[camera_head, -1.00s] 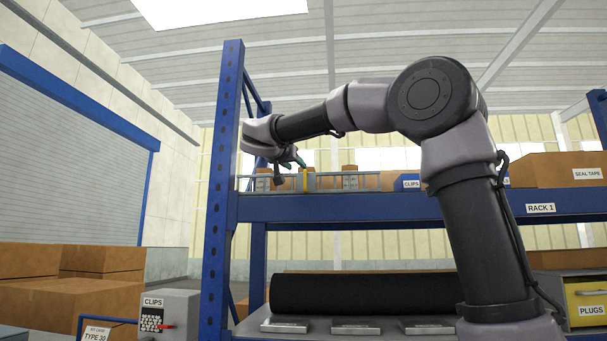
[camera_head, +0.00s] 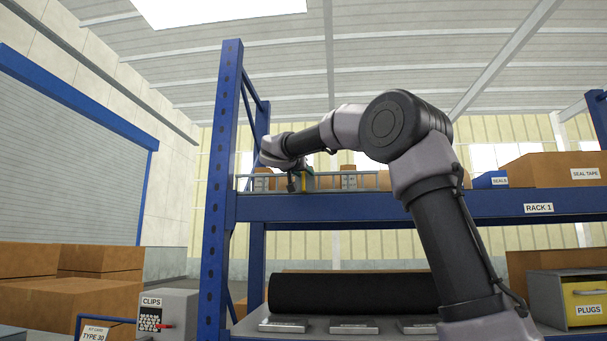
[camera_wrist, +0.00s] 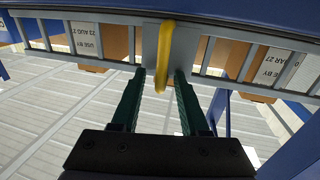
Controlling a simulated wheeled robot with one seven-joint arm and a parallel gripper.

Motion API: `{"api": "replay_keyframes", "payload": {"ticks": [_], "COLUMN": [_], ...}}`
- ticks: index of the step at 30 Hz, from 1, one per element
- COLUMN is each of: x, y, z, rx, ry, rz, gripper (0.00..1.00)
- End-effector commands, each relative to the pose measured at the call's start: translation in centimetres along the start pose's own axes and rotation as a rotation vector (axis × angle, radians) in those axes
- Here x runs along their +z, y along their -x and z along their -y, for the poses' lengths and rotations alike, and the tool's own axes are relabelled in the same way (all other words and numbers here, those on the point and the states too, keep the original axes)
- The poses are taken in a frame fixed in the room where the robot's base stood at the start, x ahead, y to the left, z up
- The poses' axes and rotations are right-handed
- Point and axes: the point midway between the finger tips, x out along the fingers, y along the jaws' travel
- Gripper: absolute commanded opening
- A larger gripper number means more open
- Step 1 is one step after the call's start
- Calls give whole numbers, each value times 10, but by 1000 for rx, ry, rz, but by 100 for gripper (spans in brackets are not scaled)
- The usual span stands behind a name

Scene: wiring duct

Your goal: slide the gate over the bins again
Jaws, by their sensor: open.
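The gate is a grey ladder-like rail (camera_head: 360,182) along the front of the upper shelf, at its left part. It also shows in the wrist view (camera_wrist: 108,38), with a grey plate that carries a yellow handle (camera_wrist: 165,55). Brown bins with use-by labels (camera_wrist: 88,40) stand behind the bars. My gripper (camera_wrist: 160,74) is open, its two green fingers either side of the handle's free end; I cannot tell whether they touch it. In the head view my gripper (camera_head: 299,180) is at the gate and hides most of the handle.
A blue SEALS bin (camera_head: 490,180) and a SEAL TAPE box (camera_head: 553,170) stand farther right on the shelf. The blue rack post (camera_head: 222,150) rises just left of the gate. A black roll (camera_head: 350,293) lies below.

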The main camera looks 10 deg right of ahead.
Motion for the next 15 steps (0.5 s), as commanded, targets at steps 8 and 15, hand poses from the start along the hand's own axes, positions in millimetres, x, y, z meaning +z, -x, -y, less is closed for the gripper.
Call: {"api": "replay_keyframes", "payload": {"ticks": [8,15], "x": [0,0], "y": [0,0], "z": [0,0], "rx": [0,1], "ry": [0,0], "rz": [0,0], "gripper": [0,0]}}
